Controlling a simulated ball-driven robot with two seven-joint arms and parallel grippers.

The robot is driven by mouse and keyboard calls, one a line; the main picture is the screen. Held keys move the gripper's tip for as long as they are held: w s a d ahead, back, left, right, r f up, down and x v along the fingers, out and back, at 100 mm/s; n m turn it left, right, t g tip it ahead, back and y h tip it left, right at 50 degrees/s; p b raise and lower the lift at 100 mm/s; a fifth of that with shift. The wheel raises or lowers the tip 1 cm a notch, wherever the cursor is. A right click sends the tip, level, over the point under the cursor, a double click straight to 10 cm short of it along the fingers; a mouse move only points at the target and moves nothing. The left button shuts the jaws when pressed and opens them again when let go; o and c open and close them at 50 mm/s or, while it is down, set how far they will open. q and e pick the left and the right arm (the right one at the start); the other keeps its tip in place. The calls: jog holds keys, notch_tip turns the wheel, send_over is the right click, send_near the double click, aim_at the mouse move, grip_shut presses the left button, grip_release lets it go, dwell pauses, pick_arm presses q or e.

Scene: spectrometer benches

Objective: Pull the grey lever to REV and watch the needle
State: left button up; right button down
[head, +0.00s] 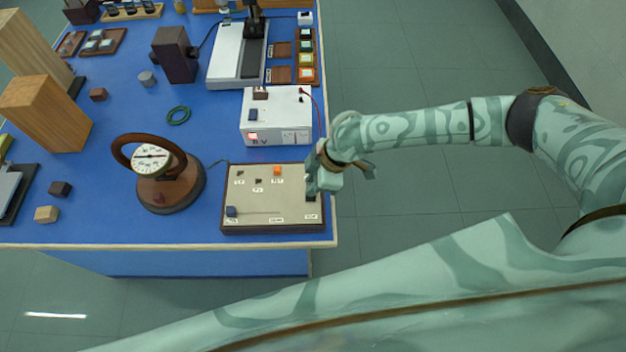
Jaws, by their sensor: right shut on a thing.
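The beige control panel (265,204) with a dark frame lies at the near right corner of the blue bench. It carries small switches, an orange button (277,171), a dark blue knob (231,211) and small labels too small to read surely. My right gripper (312,187) is at the panel's right side, shut on what appears to be the grey lever; the fingers hide most of it, so its position cannot be read. The round needle dial (152,159) stands in a brown ring on a round wooden base, left of the panel. My left gripper is not in view.
A white box (276,116) with a red display stands behind the panel. A cable runs between dial and panel. The floor right of the bench is clear.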

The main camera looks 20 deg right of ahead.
jog(key=shift+s+r+p, duration=0.15)
jog(key=shift+s+p, duration=0.05)
jog(key=shift+p, duration=0.3)
jog(key=s+t+p, duration=0.1)
jog(key=p, duration=0.2)
jog(key=s+t+p, duration=0.1)
jog(key=p, duration=0.1)
jog(key=shift+a+n+t+h+p, duration=0.3)
jog(key=shift+a+t+p, duration=0.05)
jog(key=shift+t+p, duration=0.05)
jog(key=shift+s+a+f+t+p, duration=0.15)
jog(key=shift+s+f+t+p, duration=0.2)
jog(key=shift+t+p, duration=0.2)
jog(key=shift+s+a+f+n+t+h, duration=0.1)
jog(key=shift+s+f+n+t+h, duration=0.2)
jog(key=shift+t, duration=0.45)
jog(key=c, duration=1.3)
grip_release()
